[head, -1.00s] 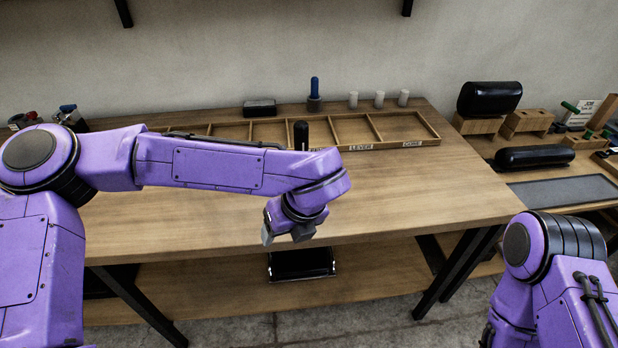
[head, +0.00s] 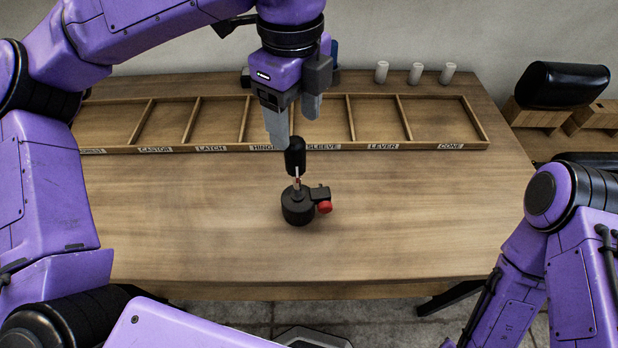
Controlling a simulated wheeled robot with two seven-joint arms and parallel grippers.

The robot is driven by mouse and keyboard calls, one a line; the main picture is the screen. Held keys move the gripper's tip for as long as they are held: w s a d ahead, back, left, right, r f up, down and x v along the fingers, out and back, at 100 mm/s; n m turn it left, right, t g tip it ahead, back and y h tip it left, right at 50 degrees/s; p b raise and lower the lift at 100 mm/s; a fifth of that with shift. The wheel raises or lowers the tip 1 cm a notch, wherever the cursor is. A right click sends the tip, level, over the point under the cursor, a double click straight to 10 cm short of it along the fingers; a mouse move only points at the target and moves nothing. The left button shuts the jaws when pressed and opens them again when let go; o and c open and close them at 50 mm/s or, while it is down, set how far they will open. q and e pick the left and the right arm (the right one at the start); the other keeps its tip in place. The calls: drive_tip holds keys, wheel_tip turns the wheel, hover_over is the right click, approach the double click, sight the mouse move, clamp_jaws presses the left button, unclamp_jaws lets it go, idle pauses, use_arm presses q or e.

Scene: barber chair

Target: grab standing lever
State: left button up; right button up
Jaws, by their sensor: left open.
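The standing lever (head: 295,158) has a black rounded grip on a thin metal stem. It rises upright from a round black base (head: 297,207) on the table, with a red knob (head: 324,207) at the base's right side. My left gripper (head: 292,128) points down just above and behind the lever's grip. Its grey fingers are apart with nothing seen between them, and the left fingertip overlaps the grip's top in the picture; I cannot tell whether it touches. My right arm (head: 570,230) is at the right edge, and its gripper is not in view.
A wooden tray (head: 480,147) with labelled, empty-looking compartments lies across the table behind the lever. Several white cylinders (head: 415,73) stand behind it. A black cushion (head: 562,84) on wooden blocks is at the right. The table (head: 420,215) around the base is clear.

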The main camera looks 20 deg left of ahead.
sight(295, 144)
use_arm(q)
drive_tip(key=f, duration=0.4)
drive_tip(key=shift+s, duration=0.4)
drive_tip(key=f, duration=0.1)
drive_tip(key=f+p, duration=0.1)
drive_tip(key=f, duration=0.1)
drive_tip(key=f+p, duration=0.1)
drive_tip(key=f, duration=0.1)
drive_tip(key=shift+w+f, duration=0.1)
drive_tip(key=shift+w, duration=0.3)
drive_tip(key=shift+s+a+f, duration=0.1)
drive_tip(key=shift+a+f, duration=0.05)
drive_tip(key=shift+f, duration=0.35)
drive_tip(key=c, duration=1.2)
clamp_jaws()
drive_tip(key=shift+r, duration=0.1)
